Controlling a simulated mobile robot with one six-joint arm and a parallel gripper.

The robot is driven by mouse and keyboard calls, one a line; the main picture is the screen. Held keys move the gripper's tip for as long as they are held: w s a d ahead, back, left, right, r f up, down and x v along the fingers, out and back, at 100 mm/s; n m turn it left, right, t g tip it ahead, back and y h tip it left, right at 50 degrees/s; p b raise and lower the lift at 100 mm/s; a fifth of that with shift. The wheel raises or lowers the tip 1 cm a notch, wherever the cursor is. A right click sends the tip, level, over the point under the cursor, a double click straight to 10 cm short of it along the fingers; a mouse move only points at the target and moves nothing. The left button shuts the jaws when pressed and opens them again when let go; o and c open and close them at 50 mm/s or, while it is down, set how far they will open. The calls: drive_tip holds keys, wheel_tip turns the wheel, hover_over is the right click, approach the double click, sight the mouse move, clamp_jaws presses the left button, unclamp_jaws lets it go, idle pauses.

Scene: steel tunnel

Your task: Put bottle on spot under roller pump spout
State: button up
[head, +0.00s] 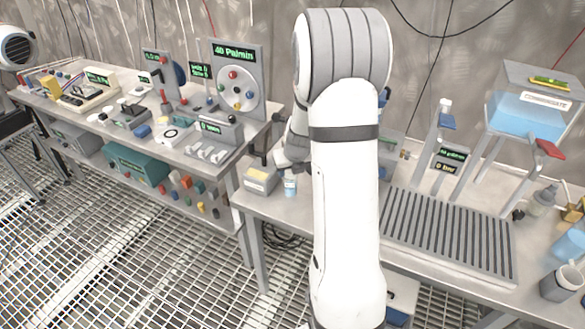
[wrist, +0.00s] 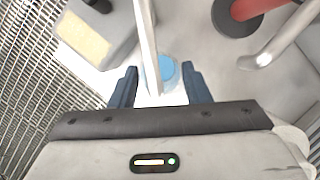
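The bottle (head: 290,186), small with a pale top and blue lower part, stands on the right bench beside a grey box. My gripper (head: 287,158) is just above it, partly hidden by my arm. In the wrist view, my gripper's dark fingers (wrist: 160,82) are spread apart. A round blue shape (wrist: 166,69) lies between their tips, with gaps on both sides; I cannot tell if it is the bottle or the spot. A pale tube (wrist: 147,40), perhaps the spout, crosses over it. The panel with coloured rollers (head: 238,82), apparently the roller pump, stands on the left bench.
The grey box (head: 262,181) with a beige label is close left of the bottle; it also shows in the wrist view (wrist: 88,36). A red-and-dark object (wrist: 236,14) and a bent metal rod (wrist: 285,38) are on the right.

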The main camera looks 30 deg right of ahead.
drive_tip(key=o, duration=0.3)
drive_tip(key=d+v, duration=0.1)
drive_tip(key=v, duration=1)
drive_tip(key=s+a+r+m, duration=0.2)
drive_tip(key=s+a+m, duration=0.3)
drive_tip(key=m, duration=0.6)
drive_tip(key=s+a+r+m+g, duration=0.1)
drive_tip(key=s+a+r+m, duration=0.2)
drive_tip(key=s+a+m, duration=0.3)
drive_tip(key=s+a+r+m, duration=0.3)
drive_tip(key=s+a+m, duration=0.2)
drive_tip(key=s+m, duration=0.6)
drive_tip(key=shift+a+m+y, duration=0.15)
drive_tip(key=shift+m+y, duration=0.15)
drive_tip(key=shift+m, duration=3)
